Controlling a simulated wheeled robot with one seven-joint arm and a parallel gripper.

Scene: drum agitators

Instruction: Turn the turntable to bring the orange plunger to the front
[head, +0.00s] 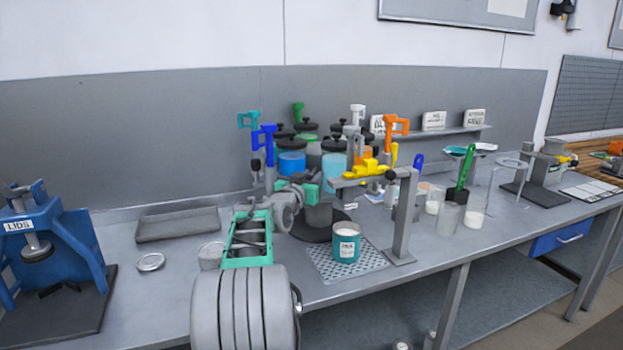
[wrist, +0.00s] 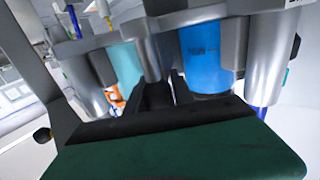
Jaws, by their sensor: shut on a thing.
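The turntable (head: 318,232) stands mid-bench and carries several canisters with black lids and coloured plungers. The orange plunger (head: 397,124) is at its right side, behind the yellow spout of the grey stand. A blue plunger (head: 264,140) is at the left, with a teal one (head: 249,120) behind it and a green one (head: 298,112) at the back. My gripper (head: 308,193) is at the turntable's front left. In the wrist view, its dark fingers (wrist: 164,92) are shut on a slim grey upright part between a light-blue canister (wrist: 125,72) and a blue canister (wrist: 208,58). The contact is partly hidden.
A grey stand (head: 402,215) with a yellow spout (head: 365,170) rises close to my gripper's right. A teal tin (head: 347,243) sits on a perforated plate below it. Clear cups (head: 447,217) stand further right. A blue lid press (head: 45,245) and grey tray (head: 178,224) are left.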

